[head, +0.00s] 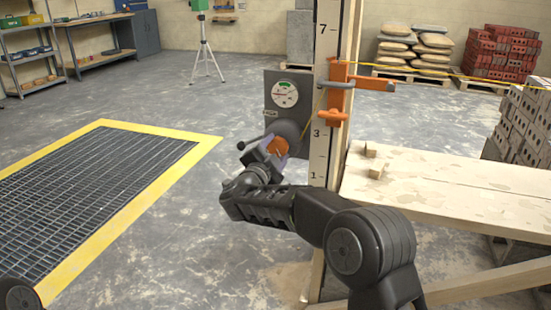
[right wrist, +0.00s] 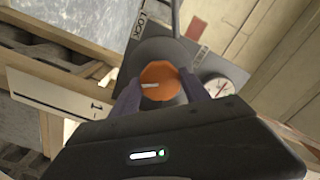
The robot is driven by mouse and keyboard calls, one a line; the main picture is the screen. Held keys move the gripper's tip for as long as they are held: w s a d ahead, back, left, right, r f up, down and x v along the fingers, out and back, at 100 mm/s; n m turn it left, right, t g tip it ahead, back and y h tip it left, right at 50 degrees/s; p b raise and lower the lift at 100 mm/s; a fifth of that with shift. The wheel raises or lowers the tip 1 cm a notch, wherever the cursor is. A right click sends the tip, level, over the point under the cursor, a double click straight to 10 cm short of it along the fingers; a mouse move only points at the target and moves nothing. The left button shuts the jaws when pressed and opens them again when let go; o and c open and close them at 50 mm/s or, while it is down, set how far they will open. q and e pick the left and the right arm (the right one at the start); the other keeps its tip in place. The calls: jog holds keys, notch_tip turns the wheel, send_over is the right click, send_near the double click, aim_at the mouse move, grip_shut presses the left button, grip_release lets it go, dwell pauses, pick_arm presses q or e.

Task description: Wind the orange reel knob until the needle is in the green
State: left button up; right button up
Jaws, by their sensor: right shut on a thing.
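The orange reel knob (head: 277,147) sits at the front of a dark reel (head: 290,131) on a grey plate (head: 273,88) beside the numbered wooden post. My right gripper (head: 268,150) is shut on the knob. The right wrist view shows the knob (right wrist: 160,82), with a white mark on its face, between the two fingers (right wrist: 158,92). A round white gauge (head: 285,94) is above the reel and also shows in the right wrist view (right wrist: 222,90). It has red and green on its face, but the needle's exact reading is too small to tell. My left gripper is out of view.
A lever with a black ball (head: 241,146) sticks out left of the reel. An orange clamp (head: 338,97) is on the numbered post (head: 320,150). A plank table (head: 440,190) stands at right, with bricks behind. A yellow-edged floor grate (head: 160,130) lies left.

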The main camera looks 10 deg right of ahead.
jog(key=shift+f+m+b, duration=0.25)
jog(key=shift+m+b, duration=0.5)
jog(key=shift+m, duration=0.25)
jog(key=m+b, duration=0.2)
jog(key=shift+m, duration=0.4)
jog(key=shift+m+b, duration=1.15)
jog(key=shift+m, duration=0.05)
jog(key=shift+r+m+b, duration=0.2)
jog(key=shift+m+b, duration=0.7)
jog(key=shift+m, duration=0.4)
jog(key=o, duration=1.4)
jog(key=shift+r, duration=0.1)
